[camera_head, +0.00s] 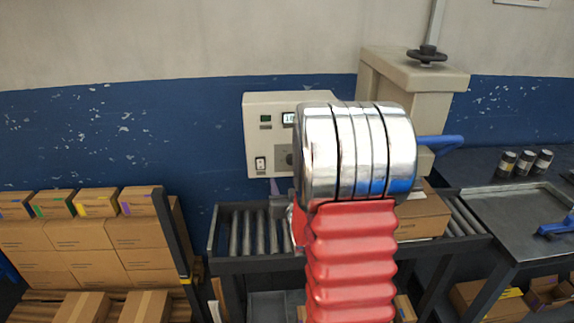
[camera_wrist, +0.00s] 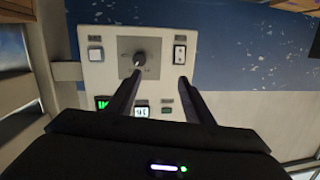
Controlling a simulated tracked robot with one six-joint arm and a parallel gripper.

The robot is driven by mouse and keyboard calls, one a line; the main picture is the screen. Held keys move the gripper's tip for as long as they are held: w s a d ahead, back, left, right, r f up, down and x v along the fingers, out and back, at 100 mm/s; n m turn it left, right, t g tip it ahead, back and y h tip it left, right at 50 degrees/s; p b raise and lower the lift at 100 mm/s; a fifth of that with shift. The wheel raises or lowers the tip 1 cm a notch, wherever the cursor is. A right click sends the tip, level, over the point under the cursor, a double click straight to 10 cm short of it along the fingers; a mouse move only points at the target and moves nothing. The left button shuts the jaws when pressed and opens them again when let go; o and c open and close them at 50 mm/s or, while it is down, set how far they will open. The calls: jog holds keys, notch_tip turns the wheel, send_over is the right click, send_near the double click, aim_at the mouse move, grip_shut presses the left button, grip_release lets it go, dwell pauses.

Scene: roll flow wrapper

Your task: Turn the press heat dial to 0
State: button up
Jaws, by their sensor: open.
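The press heat dial (camera_wrist: 140,58) is a dark round knob with a light pointer mark, set on a grey square plate on the pale control box (camera_wrist: 100,72). Its scale is too small to read. My gripper (camera_wrist: 160,76) is open in the wrist view, its two dark fingers reaching toward the panel. The left fingertip lies close to the dial in the picture; I cannot tell whether it touches. The right fingertip is near the rocker switch (camera_wrist: 180,52). In the head view, the dial (camera_head: 290,158) is partly hidden behind my arm, and my gripper cannot be made out.
The control box (camera_head: 257,140) carries a lit display (camera_head: 289,118) and a green indicator (camera_head: 265,119). A roller conveyor (camera_head: 245,232) runs below it. A blue lever (camera_head: 440,143) sticks out at right. Stacked cartons (camera_head: 90,235) stand at left.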

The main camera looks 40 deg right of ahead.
aim_at(291, 162)
jog(key=shift+m+t+h, duration=0.5)
jog(key=shift+h, duration=0.3)
jog(key=d, duration=0.1)
jog(key=s+d+f, duration=0.2)
jog(key=d, duration=0.1)
jog(key=shift+w+d, duration=0.1)
jog(key=x, duration=1.3)
jog(key=shift+w+d, duration=0.15)
jog(key=shift+w, duration=0.15)
jog(key=c, duration=1)
jog(key=shift+c, duration=0.2)
